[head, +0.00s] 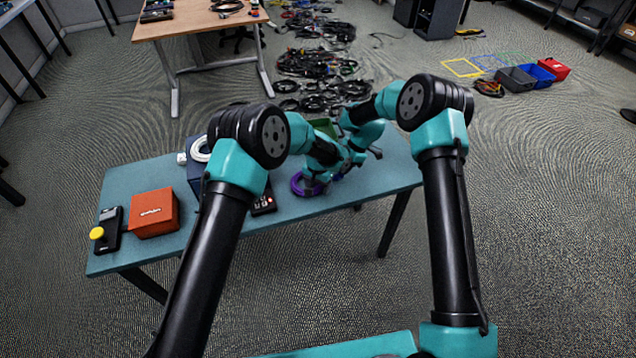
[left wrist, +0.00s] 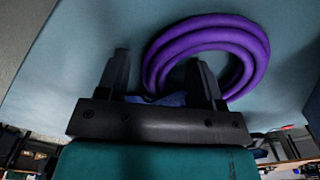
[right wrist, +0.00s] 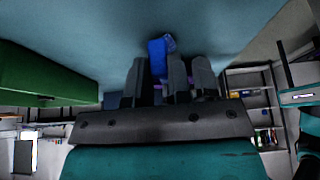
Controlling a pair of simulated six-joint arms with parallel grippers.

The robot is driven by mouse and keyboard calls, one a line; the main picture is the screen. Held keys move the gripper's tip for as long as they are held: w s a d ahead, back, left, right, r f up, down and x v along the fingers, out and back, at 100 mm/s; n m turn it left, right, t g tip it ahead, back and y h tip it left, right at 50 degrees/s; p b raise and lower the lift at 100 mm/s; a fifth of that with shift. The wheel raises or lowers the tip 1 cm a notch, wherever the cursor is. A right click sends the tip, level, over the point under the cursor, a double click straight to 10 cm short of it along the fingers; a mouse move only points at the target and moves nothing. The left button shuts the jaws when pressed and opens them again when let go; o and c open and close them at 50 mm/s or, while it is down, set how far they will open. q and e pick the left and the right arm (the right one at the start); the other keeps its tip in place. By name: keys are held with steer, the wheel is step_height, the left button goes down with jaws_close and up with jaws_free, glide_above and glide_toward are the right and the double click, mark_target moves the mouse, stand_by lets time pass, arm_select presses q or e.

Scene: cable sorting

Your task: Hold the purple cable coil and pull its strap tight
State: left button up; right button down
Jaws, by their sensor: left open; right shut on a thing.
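The purple cable coil (head: 299,184) lies on the blue-grey table, partly hidden by my arms in the head view. In the left wrist view the coil (left wrist: 246,32) shows as several stacked loops. My left gripper (left wrist: 160,62) is open, with one finger in front of the ring and the other outside it; part of the coil passes between them. I cannot tell whether they touch it. A blue strap (left wrist: 165,99) shows low between these fingers. My right gripper (right wrist: 157,66) is shut on the blue strap (right wrist: 158,52), whose end sticks out past the fingertips.
A dark keypad device (head: 264,204) is beside the coil. A green container (right wrist: 45,78) is close to my right gripper. The table's right end looks clear.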

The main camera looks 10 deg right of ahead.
arm_select(q)
steer(key=c, duration=1.1)
arm_select(e)
steer(key=shift+w+d, duration=0.2)
steer(key=shift+d, duration=0.8)
steer(key=shift+w+d, duration=0.15)
steer(key=shift+d, duration=0.8)
steer(key=c, duration=1)
jaws_free()
steer(key=shift+r, duration=0.1)
step_height(320, 180, up, 8)
stand_by(0.4)
